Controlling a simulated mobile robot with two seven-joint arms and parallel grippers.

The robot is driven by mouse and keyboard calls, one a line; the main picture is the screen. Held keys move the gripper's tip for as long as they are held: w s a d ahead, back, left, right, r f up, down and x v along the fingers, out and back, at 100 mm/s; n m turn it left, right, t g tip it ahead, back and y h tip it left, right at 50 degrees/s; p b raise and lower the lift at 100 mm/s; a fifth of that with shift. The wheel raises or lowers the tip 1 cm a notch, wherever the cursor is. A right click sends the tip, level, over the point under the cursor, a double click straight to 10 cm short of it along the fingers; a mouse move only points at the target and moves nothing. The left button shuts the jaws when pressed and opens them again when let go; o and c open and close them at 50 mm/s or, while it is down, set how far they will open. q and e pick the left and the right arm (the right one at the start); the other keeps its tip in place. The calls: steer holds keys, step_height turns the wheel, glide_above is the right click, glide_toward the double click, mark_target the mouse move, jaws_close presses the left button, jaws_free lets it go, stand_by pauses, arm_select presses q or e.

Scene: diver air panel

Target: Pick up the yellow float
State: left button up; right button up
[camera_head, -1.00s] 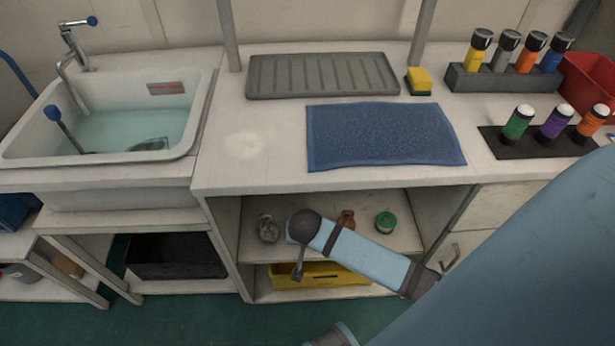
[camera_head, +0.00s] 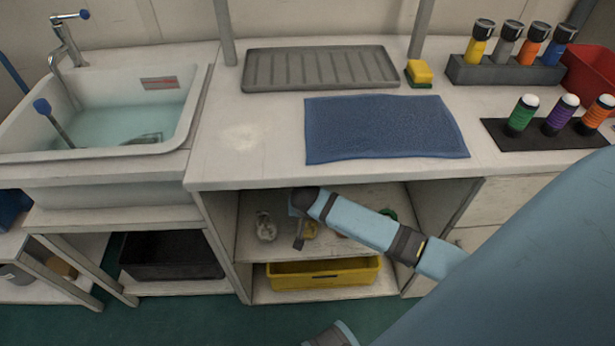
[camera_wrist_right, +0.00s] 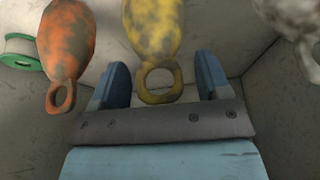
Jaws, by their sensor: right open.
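The yellow float (camera_head: 311,230) is in the open shelf under the counter, partly hidden by my right arm in the head view. In the right wrist view the yellow float (camera_wrist_right: 152,28) is mottled, with a ring at its near end. My right gripper (camera_wrist_right: 162,68) is open, one blue finger on each side of that ring; the fingers do not appear closed on it. In the head view the right wrist is at the shelf opening and the fingers are hard to make out. My left gripper is not in view.
In the wrist view an orange float (camera_wrist_right: 66,45) and a green reel (camera_wrist_right: 20,50) are left, a whitish float (camera_wrist_right: 295,25) right. Shelf walls close in on both sides. A yellow bin (camera_head: 325,273) stands below, and the counter edge (camera_head: 330,182) is above.

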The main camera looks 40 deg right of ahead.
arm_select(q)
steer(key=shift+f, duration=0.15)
arm_select(e)
jaws_close()
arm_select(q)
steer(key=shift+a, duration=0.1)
arm_select(e)
steer(key=c, duration=1.3)
jaws_free()
steer(key=shift+r, duration=0.1)
